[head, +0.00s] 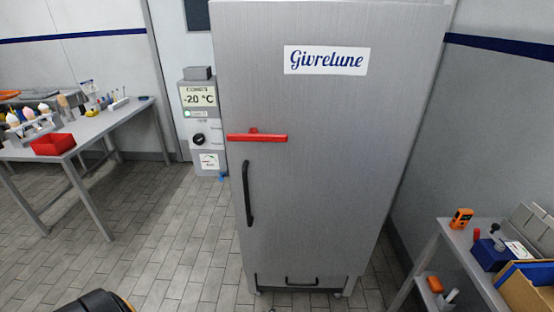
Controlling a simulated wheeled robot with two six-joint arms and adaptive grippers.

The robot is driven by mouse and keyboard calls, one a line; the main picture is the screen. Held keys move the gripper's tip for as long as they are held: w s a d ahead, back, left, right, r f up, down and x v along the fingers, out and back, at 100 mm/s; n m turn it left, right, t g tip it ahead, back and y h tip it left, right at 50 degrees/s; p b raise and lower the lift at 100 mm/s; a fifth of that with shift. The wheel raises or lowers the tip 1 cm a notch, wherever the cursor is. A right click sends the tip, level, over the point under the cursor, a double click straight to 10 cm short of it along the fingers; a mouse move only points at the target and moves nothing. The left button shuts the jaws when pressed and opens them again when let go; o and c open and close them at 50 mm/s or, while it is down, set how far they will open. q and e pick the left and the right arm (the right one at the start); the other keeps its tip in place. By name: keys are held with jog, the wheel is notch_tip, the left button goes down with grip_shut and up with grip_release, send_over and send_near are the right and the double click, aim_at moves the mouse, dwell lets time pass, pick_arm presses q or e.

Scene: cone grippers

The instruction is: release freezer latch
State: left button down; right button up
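The freezer (330,190) is a tall grey cabinet with a "Givrelune" label (326,60), standing in the middle of the head view. Its latch (268,137) is a red bar lying level across the left edge of the door. A black vertical door handle (247,194) sits below the latch. The door looks closed. Neither of my grippers can be made out. A dark rounded part with some yellow shows at the bottom left edge; I cannot tell which part it is.
A control box (198,115) reading -20 °C stands left of the freezer. A table (95,128) with a red bin (53,144) is at the left. A shelf cart (462,250) with tools and boxes is at the right. The tiled floor (160,240) between is clear.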

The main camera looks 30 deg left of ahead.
pick_arm(q)
jog(key=w+a+r+m+t+y, duration=0.15)
jog(key=w+r+m, duration=0.3)
jog(key=r, duration=0.55)
jog(key=w+r+m+t+y, duration=0.1)
jog(key=w+r+m+t, duration=0.2)
jog(key=w+r, duration=0.5)
jog(key=s+a+r+m+t+y, duration=0.1)
jog(key=r+m+t+y, duration=0.1)
jog(key=r, duration=1.3)
jog(key=s+a+r+m+t+y, duration=0.2)
jog(key=r+m+y, duration=0.1)
jog(key=r, duration=1.2)
jog(key=shift+m+y, duration=0.35)
jog(key=shift+m, duration=0.4)
jog(key=shift+a+t, duration=0.1)
jog(key=shift+t, duration=0.15)
